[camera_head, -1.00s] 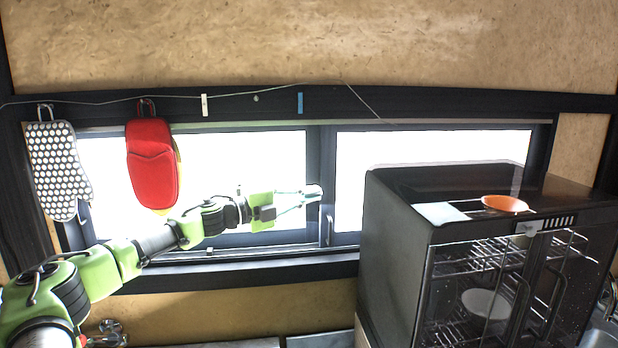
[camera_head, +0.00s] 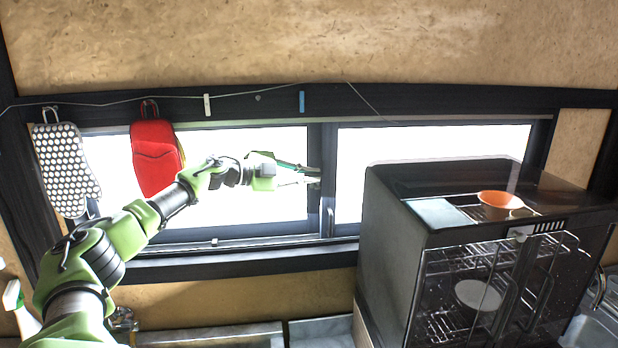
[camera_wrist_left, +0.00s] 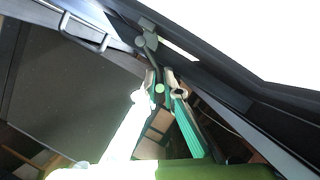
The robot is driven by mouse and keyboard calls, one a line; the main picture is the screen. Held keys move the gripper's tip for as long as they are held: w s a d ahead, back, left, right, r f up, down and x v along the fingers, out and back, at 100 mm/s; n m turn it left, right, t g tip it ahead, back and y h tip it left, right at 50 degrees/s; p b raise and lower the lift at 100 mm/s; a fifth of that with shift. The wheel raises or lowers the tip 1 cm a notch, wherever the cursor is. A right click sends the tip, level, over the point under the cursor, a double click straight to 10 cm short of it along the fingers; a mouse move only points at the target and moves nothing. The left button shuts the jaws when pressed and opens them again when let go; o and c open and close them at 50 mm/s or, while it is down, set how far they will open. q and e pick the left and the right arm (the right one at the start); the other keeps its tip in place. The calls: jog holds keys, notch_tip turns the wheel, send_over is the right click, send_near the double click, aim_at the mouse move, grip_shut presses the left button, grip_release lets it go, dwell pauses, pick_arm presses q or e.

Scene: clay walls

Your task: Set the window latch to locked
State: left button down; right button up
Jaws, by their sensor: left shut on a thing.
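The window (camera_head: 240,238) has a dark frame and a middle post. In the left wrist view a small grey latch (camera_wrist_left: 148,38) with a rounded end sits on the dark frame, its lever reaching down between my fingertips. My left gripper (camera_head: 314,176) is at the middle post in the head view; it also shows in the left wrist view (camera_wrist_left: 162,82), shut on the latch lever. The fingers hide the lever's lower end, and the latch is too small to make out in the head view. My right gripper is not in view.
A black cabinet (camera_head: 390,245) with glass doors stands right of the post, an orange bowl (camera_head: 499,204) on top. A red mitt (camera_head: 155,160) and a dotted mitt (camera_head: 66,170) hang at the left. A spray bottle (camera_head: 18,305) stands at lower left.

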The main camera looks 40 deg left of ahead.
pick_arm(q)
jog(key=shift+r, duration=0.1)
dwell(0.3)
jog(key=c, duration=2.2)
grip_release()
jog(key=shift+w+d, duration=0.1)
jog(key=shift+w, duration=0.05)
jog(key=shift+s+a, duration=0.25)
jog(key=shift+s, duration=0.1)
jog(key=v, duration=1.1)
jog(key=shift+s+d+r, duration=0.1)
jog(key=shift+s, duration=0.05)
